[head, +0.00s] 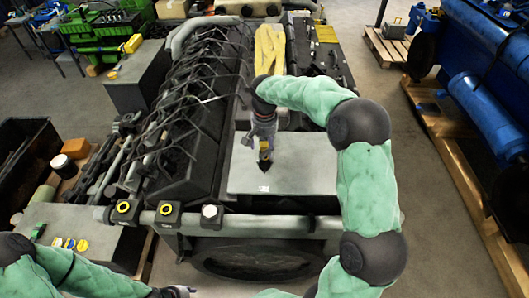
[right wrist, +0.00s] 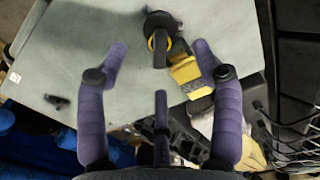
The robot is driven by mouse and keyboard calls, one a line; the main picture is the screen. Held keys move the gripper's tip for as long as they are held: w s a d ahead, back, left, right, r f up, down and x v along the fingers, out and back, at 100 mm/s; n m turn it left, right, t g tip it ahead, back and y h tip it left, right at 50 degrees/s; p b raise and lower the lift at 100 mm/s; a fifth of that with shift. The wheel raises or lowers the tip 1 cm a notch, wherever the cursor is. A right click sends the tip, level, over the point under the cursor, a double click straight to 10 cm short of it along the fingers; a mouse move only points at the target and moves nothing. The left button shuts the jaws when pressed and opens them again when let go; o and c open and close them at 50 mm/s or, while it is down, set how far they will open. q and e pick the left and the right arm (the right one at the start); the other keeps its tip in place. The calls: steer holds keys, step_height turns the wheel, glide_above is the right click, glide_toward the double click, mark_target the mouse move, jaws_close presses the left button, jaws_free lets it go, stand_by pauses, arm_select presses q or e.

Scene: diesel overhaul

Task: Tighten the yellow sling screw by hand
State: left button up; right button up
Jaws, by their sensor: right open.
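A black and yellow ring-shaped piece, which looks like the sling screw (right wrist: 160,42), stands on a grey plate (right wrist: 90,45) in the right wrist view. A yellow block-like part (right wrist: 188,72) is right beside it. In the head view, a small yellow and black shape shows at my right gripper (head: 264,160), which points down over the grey plate (head: 300,170).
A dark engine (head: 195,130) with many thin lines lies left of the plate. A yellow sling (head: 269,50) lies behind it. A blue engine (head: 490,60) stands on a pallet at right, with open floor between.

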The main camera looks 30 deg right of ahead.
mark_target(265, 152)
steer(key=n+p, duration=0.1)
steer(key=n, duration=0.3)
steer(key=shift+n, duration=0.3)
steer(key=n, duration=0.3)
steer(key=shift+p, duration=0.35)
steer(key=n+p, duration=0.1)
steer(key=n, duration=0.6)
steer(key=shift+p, duration=0.35)
steer(key=n+p, duration=0.1)
steer(key=n, duration=0.3)
steer(key=n+p, duration=0.1)
steer(key=n, duration=0.2)
steer(key=shift+n, duration=0.3)
steer(key=n+p, duration=0.2)
steer(key=n, duration=0.4)
steer(key=shift+r+n, duration=0.1)
steer(key=shift+n, duration=0.3)
step_height(265, 152, down, 5)
steer(key=b, duration=0.3)
